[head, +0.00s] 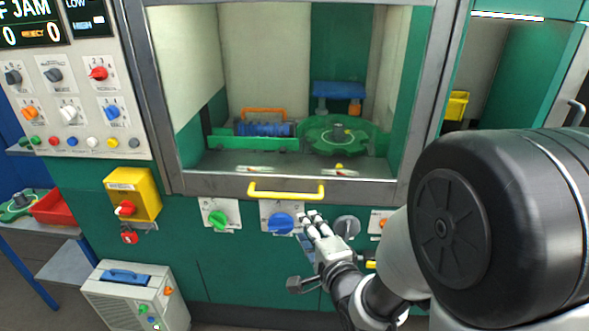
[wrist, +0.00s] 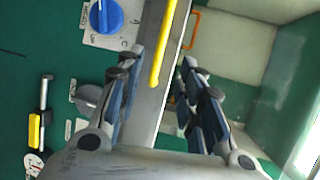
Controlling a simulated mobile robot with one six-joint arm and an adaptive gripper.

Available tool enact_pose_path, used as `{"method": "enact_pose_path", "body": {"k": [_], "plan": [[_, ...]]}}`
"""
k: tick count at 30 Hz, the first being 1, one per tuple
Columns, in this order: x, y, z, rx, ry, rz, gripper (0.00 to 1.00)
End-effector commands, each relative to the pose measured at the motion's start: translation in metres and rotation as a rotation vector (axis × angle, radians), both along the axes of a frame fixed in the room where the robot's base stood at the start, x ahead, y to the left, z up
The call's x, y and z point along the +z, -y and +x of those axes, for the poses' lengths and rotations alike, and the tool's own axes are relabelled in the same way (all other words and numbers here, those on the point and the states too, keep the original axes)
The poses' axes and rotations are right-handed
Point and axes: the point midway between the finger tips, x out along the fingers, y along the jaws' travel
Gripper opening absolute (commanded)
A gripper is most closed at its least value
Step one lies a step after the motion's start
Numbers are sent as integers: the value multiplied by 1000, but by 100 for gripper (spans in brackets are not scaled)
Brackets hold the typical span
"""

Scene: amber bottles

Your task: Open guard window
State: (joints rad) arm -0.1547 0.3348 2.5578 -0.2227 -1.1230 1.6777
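The guard window is a clear pane in a grey metal frame (head: 215,184) and is down over the machine's opening. Its yellow bar handle (head: 286,191) runs level along the bottom rail. In the wrist view the handle (wrist: 163,45) stands upright in the picture, beyond the fingertips and between their lines. My gripper (head: 309,226) is just below and right of the handle, in front of the panel by the blue knob. In the wrist view my gripper (wrist: 158,82) has its fingers wide apart with nothing between them. It is apart from the handle.
Below the window are a green knob (head: 218,219), a blue knob (head: 280,223) and a grey knob (head: 346,227). A yellow box with a red switch (head: 133,196) sticks out at left. A grey cabinet (head: 135,295) stands on the floor. Behind the pane is a green star wheel (head: 338,135).

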Motion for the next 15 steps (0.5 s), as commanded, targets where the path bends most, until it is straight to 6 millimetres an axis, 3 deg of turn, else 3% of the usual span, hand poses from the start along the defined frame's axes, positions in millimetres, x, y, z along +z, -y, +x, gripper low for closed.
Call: {"method": "enact_pose_path", "body": {"k": [7, 15], "plan": [[-4, -10, 18, 3, 7, 33, 35], [-16, -30, 70, 4, 8, 31, 35]]}}
